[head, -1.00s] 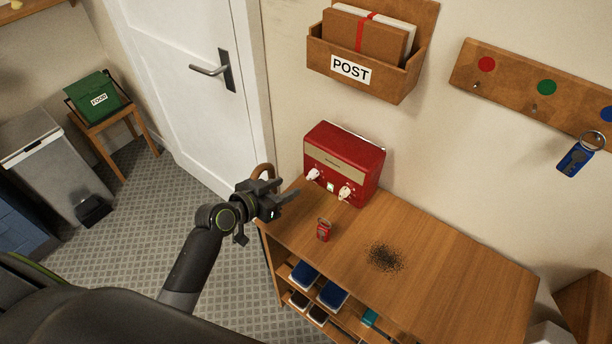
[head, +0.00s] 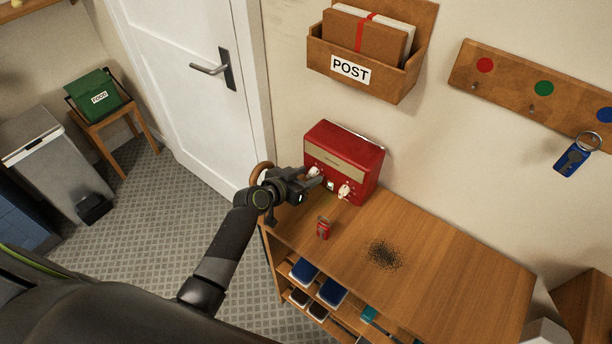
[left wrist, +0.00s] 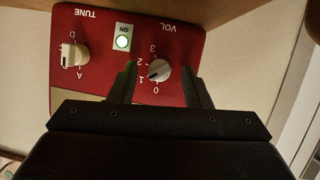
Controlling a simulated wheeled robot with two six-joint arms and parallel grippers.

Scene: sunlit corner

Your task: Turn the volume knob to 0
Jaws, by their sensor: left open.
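The red radio (head: 345,157) stands on the wooden cabinet against the wall. Its white volume knob (head: 314,170) is the left one in the head view. In the left wrist view, which shows the panel upside down, the volume knob (left wrist: 160,70) has a dark pointer mark that appears to face the 1. My left gripper (head: 317,180) is open at the radio's front. In the left wrist view its fingers (left wrist: 161,74) lie one on each side of the volume knob; I cannot tell whether they touch it. My right gripper is not in view.
A small red tagged object (head: 323,228) and dark specks (head: 385,254) lie on the cabinet top (head: 450,265). A post holder (head: 350,70) hangs above.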

